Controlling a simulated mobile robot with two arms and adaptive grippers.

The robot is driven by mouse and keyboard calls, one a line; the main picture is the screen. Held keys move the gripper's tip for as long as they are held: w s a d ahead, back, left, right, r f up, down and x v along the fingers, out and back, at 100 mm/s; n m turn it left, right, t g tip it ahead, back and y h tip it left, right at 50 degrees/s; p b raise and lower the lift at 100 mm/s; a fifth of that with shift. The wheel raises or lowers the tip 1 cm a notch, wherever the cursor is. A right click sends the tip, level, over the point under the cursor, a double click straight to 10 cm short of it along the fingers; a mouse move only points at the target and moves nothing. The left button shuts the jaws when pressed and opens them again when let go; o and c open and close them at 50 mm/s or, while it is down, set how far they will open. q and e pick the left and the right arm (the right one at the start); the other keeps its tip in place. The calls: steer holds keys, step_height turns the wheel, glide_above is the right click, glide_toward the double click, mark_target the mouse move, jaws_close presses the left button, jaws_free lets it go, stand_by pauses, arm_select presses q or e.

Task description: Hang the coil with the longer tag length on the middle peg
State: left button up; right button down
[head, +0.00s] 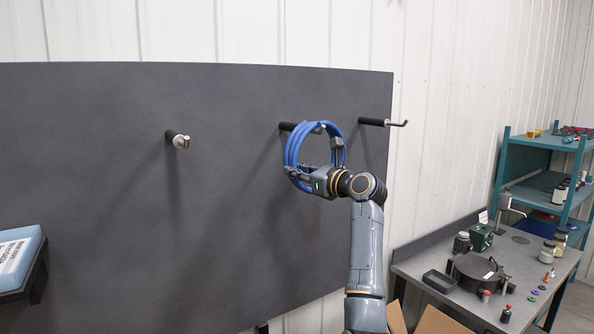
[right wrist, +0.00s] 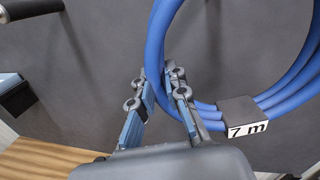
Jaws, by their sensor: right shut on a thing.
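A blue coil (head: 292,150) of several turns is in my right gripper (head: 308,176), which is shut on its lower part. In the right wrist view the blue coil (right wrist: 278,92) passes between the fingers of my right gripper (right wrist: 160,108), and its tag (right wrist: 246,130) reads "7 m". The middle peg (head: 287,126) overlaps the coil in the head view, with its tip seen inside the ring; I cannot tell if the coil rests on it. The left peg (head: 177,139) and right peg (head: 372,121) are bare. My left gripper and any other coil are not in view.
The pegs stick out of a dark grey board (head: 90,130). A blue-topped box (head: 18,262) sits at the lower left. A workbench (head: 425,262) with jars and parts and a teal shelf (head: 548,141) stand at the right. The board's lower middle is clear.

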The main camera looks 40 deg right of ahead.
steer(key=shift+r, duration=0.1)
steer(key=c, duration=1.3)
jaws_free()
steer(key=shift+s+a, duration=0.1)
steer(key=shift+s+a, duration=0.15)
steer(key=shift+s, duration=1.5)
steer(key=shift+s+a, duration=0.2)
steer(key=shift+s, duration=1.45)
steer(key=shift+s+a, duration=0.15)
steer(key=shift+s, duration=1.5)
